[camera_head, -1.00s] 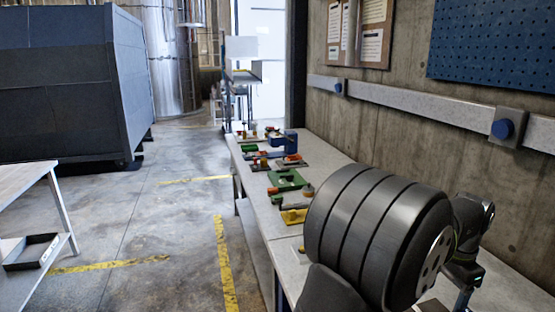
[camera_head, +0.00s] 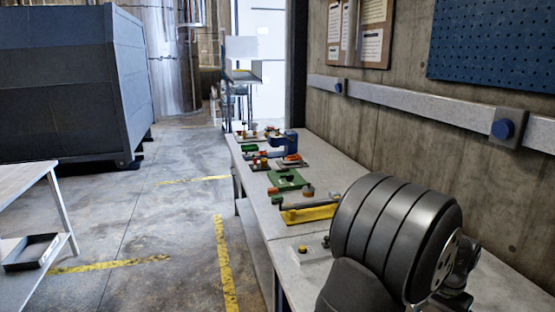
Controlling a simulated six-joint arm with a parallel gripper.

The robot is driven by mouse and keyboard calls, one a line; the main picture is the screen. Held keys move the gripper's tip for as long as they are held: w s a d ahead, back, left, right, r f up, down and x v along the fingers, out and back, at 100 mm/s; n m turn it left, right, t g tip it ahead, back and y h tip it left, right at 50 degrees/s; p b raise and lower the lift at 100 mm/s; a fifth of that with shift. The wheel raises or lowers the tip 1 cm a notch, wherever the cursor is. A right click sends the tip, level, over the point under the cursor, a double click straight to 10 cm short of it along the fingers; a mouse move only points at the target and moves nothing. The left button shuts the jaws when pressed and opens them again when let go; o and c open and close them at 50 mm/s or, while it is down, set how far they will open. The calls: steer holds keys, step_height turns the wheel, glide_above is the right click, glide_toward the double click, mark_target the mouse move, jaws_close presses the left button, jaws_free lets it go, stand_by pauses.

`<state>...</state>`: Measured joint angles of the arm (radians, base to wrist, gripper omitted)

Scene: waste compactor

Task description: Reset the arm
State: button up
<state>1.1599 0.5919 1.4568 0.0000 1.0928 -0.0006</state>
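A large dark ribbed joint of my arm fills the lower right of the head view, above the near end of the long workbench (camera_head: 345,165). A smaller dark part of my arm shows just behind it at its right edge. My gripper and its fingertips do not show, hidden behind this joint or outside the frame, so I cannot see whether it holds anything.
Along the bench are a yellow fixture (camera_head: 309,214) with a grey bar, a green plate (camera_head: 288,180), a blue device (camera_head: 285,142) and a pale block (camera_head: 313,251). A concrete wall (camera_head: 385,125) bounds the right. A dark container (camera_head: 65,85) stands left; open floor lies between.

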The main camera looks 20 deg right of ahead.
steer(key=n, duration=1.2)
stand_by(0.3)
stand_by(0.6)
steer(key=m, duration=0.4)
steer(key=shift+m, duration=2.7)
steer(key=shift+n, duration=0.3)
